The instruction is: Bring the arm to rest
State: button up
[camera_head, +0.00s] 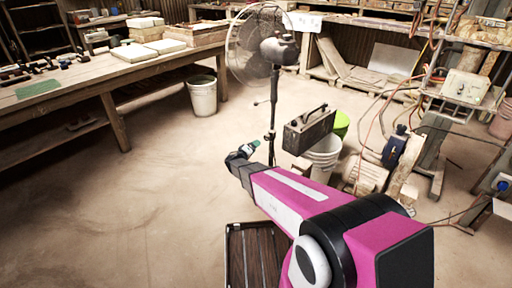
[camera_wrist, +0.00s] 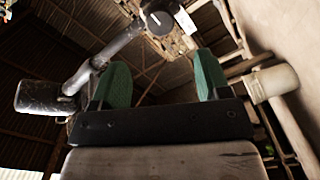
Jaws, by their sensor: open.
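My arm, magenta and white, reaches out from the bottom right of the head view over the floor. My gripper (camera_head: 250,146) is at its far end, small in this view, in front of the fan's pole. In the wrist view my gripper (camera_wrist: 160,85) shows two green fingers standing wide apart on a black bar. Nothing is between them. Behind the fingers the wrist view shows a dark roof with beams, so the wrist camera looks upward.
A standing fan (camera_head: 270,55) is just beyond my gripper. A grey toolbox (camera_head: 308,130) and a white bucket (camera_head: 322,155) are right of it. A long workbench (camera_head: 100,75) is at the left, with another bucket (camera_head: 202,96) by it. The left floor is clear.

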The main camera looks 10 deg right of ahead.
jog(key=s+d+r+m+g+y, duration=0.35)
jog(key=s+d+g, duration=0.75)
jog(key=s, duration=0.5)
jog(key=s+a+r+g+y, duration=0.1)
jog(key=s+r+y, duration=0.2)
jog(key=s, duration=0.4)
jog(key=s+a+r+y, duration=0.1)
jog(key=s+r+y, duration=0.1)
jog(key=s+y, duration=0.4)
jog(key=shift+s+a+r+g, duration=0.2)
jog(key=shift+s+r+g, duration=0.2)
jog(key=shift+s, duration=0.5)
